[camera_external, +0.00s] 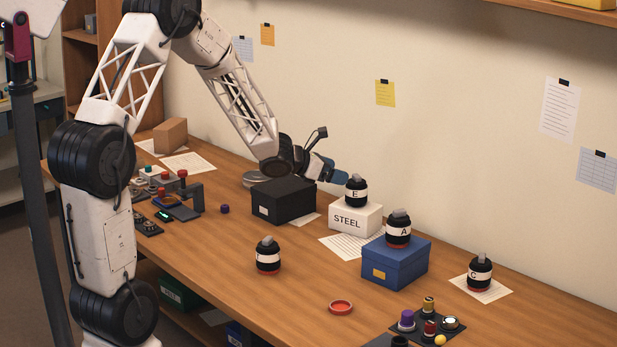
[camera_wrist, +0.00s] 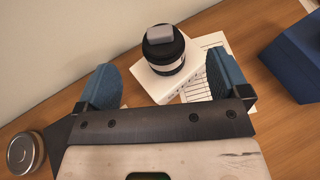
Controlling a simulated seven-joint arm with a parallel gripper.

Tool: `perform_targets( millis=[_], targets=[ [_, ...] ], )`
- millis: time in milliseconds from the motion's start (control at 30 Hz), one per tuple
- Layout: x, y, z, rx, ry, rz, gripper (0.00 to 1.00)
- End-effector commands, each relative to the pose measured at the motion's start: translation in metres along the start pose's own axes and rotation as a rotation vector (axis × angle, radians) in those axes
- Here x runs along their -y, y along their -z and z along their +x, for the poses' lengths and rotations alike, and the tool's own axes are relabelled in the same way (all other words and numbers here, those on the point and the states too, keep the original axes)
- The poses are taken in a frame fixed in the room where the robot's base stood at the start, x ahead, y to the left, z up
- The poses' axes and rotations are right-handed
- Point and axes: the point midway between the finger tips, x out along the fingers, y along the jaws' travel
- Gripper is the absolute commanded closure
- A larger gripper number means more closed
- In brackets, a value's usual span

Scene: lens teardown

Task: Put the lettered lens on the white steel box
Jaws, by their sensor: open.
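The white box marked STEEL (camera_external: 350,220) stands at the wall side of the desk, and a black lens lettered E (camera_external: 356,191) stands upright on it. In the wrist view, that lens (camera_wrist: 163,55) shows on the white box (camera_wrist: 153,88), ahead of and between my blue fingers. My gripper (camera_external: 322,152) is open and empty, left of the lens and above the black box. A lens lettered A (camera_external: 398,230) stands on the blue box (camera_external: 396,262). Another lens (camera_external: 268,256), its letter unclear, stands on the bare desk. A lens lettered C or G (camera_external: 480,274) stands on paper at right.
A black box (camera_external: 284,202) stands just left of the white box. A round grey tin (camera_wrist: 25,152) lies behind it. A red ring (camera_external: 341,307) and a dark tray (camera_external: 428,326) with small parts are at the front. The desk middle is mostly clear.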

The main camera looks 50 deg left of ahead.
Motion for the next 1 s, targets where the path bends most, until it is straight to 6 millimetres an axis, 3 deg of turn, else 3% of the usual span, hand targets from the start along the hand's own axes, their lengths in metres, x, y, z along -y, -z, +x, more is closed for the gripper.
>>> perform_targets(
  millis=[200, 400, 1000],
  targets=[
    [0.000, -0.001, -0.027, 0.000, -0.002, 0.000, 0.06],
    [0.000, 0.000, -0.040, -0.001, 0.000, 0.000, 0.06],
    [0.000, 0.000, -0.044, -0.001, 0.000, 0.000, 0.06]
  ],
)
